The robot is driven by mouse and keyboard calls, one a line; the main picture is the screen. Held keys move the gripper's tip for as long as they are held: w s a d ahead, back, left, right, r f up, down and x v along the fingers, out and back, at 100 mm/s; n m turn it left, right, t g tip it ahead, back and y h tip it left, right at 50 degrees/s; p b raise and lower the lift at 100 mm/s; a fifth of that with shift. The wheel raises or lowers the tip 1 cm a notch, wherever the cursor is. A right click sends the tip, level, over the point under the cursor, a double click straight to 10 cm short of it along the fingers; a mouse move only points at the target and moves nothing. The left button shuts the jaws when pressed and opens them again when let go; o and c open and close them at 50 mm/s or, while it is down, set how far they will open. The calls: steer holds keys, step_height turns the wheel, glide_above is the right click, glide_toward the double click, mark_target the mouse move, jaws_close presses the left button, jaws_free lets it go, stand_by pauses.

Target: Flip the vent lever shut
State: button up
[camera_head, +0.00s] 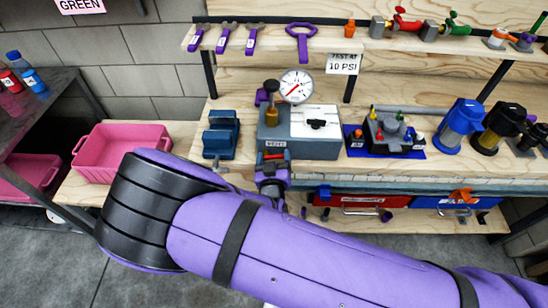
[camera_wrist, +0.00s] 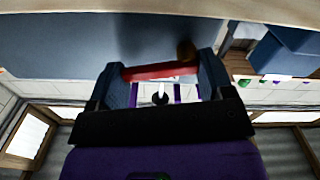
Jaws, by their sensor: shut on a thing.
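The grey test box (camera_head: 300,143) stands on the wooden bench with a VENT label on its front left. A small red vent lever (camera_head: 274,156) shows just below the label. My gripper (camera_head: 273,162) is at the box's front face, its fingers at the lever. In the wrist view, the red lever (camera_wrist: 160,71) spans between the two dark fingers of my gripper (camera_wrist: 161,76), which is shut on it. A small brass-coloured knob (camera_wrist: 185,50) sits close by. The lever's pivot and exact angle are hard to make out.
A dial gauge (camera_head: 296,86) stands on the box. A blue block-like vise (camera_head: 221,135) is to its left, and a blue mat (camera_head: 357,153) with a grey fixture is to its right. Filter housings (camera_head: 459,127) stand further right. A pink bin (camera_head: 118,150) is at the left.

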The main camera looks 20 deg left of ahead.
steer(key=m, duration=0.2)
steer(key=shift+f+m, duration=0.35)
steer(key=shift+m, duration=0.05)
steer(key=o, duration=0.9)
steer(key=shift+d, duration=0.1)
steer(key=shift+s, duration=0.1)
